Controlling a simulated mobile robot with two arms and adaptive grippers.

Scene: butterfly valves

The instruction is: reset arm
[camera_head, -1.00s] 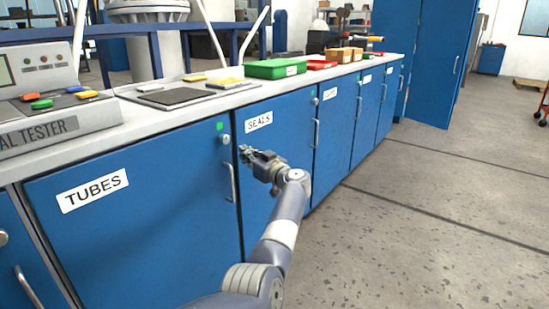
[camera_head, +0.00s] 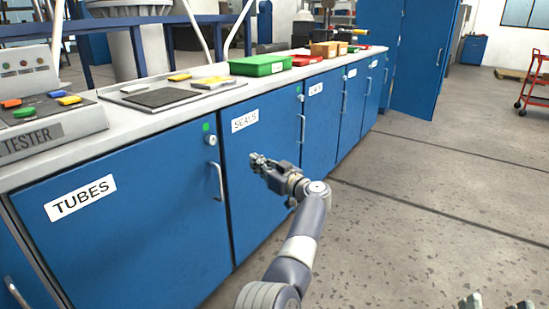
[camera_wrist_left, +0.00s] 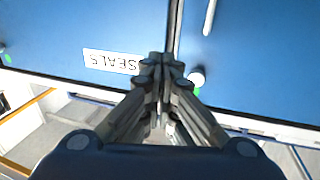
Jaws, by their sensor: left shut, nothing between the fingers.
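My left gripper (camera_head: 258,160) is in front of the blue SEALS cabinet door (camera_head: 262,135), right of that door's left edge. Its fingers are together with nothing between them. In the left wrist view the closed fingertips (camera_wrist_left: 162,65) point at the blue doors, beside the upside-down SEALS label (camera_wrist_left: 110,61) and a round lock. I cannot tell how far the fingertips are from the door. Two grey fingertips of my right gripper (camera_head: 497,303) show apart at the bottom right edge of the head view; the rest is out of view.
The TUBES door (camera_head: 125,215) is shut, with a vertical handle (camera_head: 218,181). The grey countertop (camera_head: 150,122) holds a tester, a green tray (camera_head: 257,66) and boxes. Open floor (camera_head: 430,210) lies to the right. A red cart (camera_head: 537,85) stands at the far right.

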